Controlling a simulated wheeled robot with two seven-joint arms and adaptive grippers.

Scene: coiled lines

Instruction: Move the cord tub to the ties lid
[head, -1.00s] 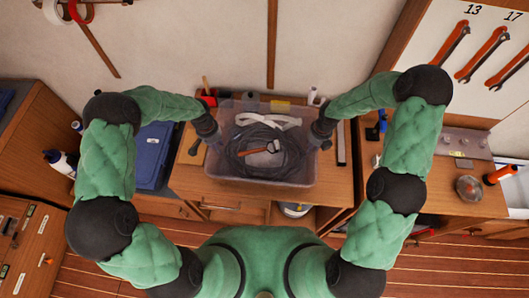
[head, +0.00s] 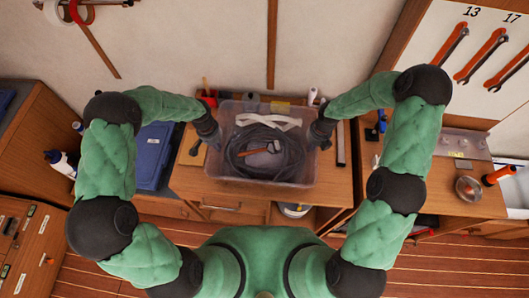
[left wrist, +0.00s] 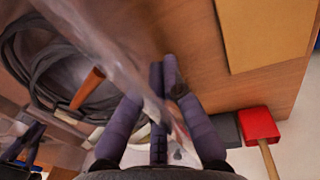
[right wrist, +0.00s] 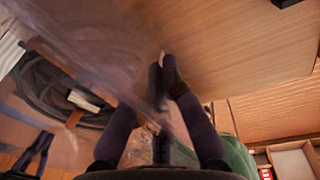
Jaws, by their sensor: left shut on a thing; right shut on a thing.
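The cord tub (head: 262,181) is a clear plastic tub over the wooden desk in the head view. It holds a dark coiled cord (head: 240,158), a white coil (head: 268,121) and a hammer (head: 264,148). My left gripper (head: 214,140) is shut on its left wall, and my right gripper (head: 314,141) is shut on its right wall. Both wrist views show the fingers closed at the clear wall, with the dark cord visible in the left wrist view (left wrist: 35,70). I cannot tell whether the tub touches the desk. I cannot identify the ties lid for sure.
The wooden desk (head: 185,184) has small items along its back edge. A flat blue lid-like thing (head: 153,156) lies to the left. A brown board (left wrist: 262,30) lies beside the tub. A side bench (head: 440,195) with a round dish (head: 468,187) stands at right.

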